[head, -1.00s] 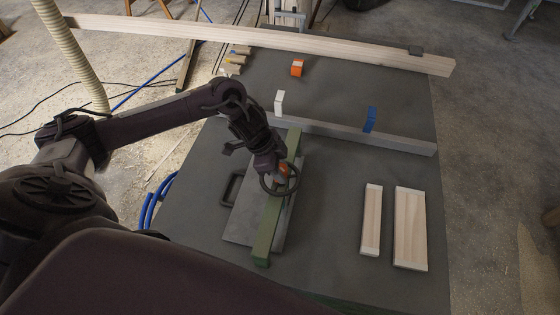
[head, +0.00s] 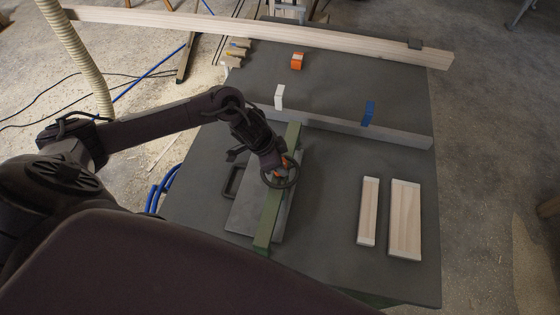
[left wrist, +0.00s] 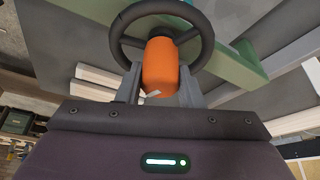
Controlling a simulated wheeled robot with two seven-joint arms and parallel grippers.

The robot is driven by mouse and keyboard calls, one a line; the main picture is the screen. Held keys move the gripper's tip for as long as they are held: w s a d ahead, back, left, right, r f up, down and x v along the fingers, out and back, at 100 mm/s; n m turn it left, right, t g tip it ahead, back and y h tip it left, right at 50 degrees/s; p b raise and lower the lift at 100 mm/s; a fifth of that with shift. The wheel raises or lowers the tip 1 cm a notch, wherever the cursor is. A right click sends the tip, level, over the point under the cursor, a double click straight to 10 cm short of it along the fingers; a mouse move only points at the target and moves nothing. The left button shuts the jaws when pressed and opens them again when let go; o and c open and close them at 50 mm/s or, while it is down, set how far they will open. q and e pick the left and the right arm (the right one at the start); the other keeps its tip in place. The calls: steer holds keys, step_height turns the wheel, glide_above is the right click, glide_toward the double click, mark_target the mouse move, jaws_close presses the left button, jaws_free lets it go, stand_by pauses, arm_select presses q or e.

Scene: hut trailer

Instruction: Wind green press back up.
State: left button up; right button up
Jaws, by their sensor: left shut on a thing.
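The green press is a green beam (head: 268,222) lying across a grey plate (head: 243,214) on the dark table. A black handwheel (head: 296,178) with an orange handle (head: 285,163) sits on the beam. My left gripper (head: 279,167) reaches down to the wheel from the upper left. In the left wrist view the gripper (left wrist: 160,82) has its fingers on either side of the orange handle (left wrist: 160,64) and is shut on it. The black wheel rim (left wrist: 117,35) shows behind the handle there. The gripper hides part of the wheel in the head view. My right gripper is not in view.
A grey rail (head: 340,130) with a white block and a blue block crosses the table (head: 325,210) behind the press. Two pale wooden boards (head: 405,220) lie to the right. A long plank (head: 350,45) lies at the back. The table between press and boards is clear.

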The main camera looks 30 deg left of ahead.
arm_select(q)
steer(key=o, duration=1)
steer(key=shift+c, duration=0.2)
steer(key=b+v, duration=0.1)
steer(key=v, duration=0.7)
steer(key=shift+b, duration=0.3)
steer(key=shift+f, duration=0.1)
